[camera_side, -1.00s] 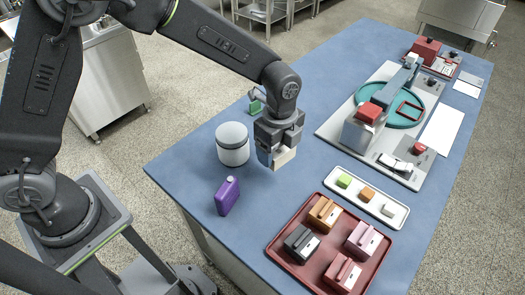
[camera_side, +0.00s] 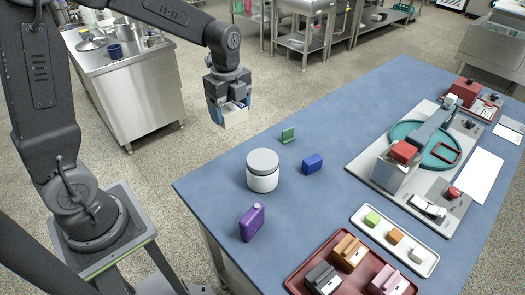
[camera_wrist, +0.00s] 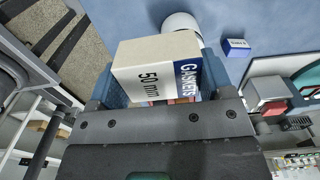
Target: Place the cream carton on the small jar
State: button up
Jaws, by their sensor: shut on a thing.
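The cream carton (camera_side: 235,118) is held in my gripper (camera_side: 231,103), in the air, up and left of the small jar in the side view. In the wrist view the carton (camera_wrist: 158,66) shows a cream face marked "50 mm" and a blue band marked "GASKETS", between the fingers of my gripper (camera_wrist: 155,92). The small jar (camera_side: 262,178), white with a grey lid, stands upright on the blue table, apart from the carton. In the wrist view the jar (camera_wrist: 181,21) is partly hidden behind the carton. Nothing rests on its lid.
A green block (camera_side: 288,135), a blue box (camera_side: 313,164) and a purple can (camera_side: 252,222) stand around the jar on the table (camera_side: 330,110). A red tray (camera_side: 300,281) of boxes, a white tray (camera_side: 432,257) and the mill (camera_side: 400,165) stand to the right.

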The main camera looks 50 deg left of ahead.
send_over(262, 159)
notch_tip(262, 159, down, 5)
jog(key=shift+w+f, duration=0.1)
jog(key=shift+f, duration=2)
jog(key=shift+f, duration=0.2)
jog(key=o, duration=0.9)
jog(key=shift+r, duration=0.1)
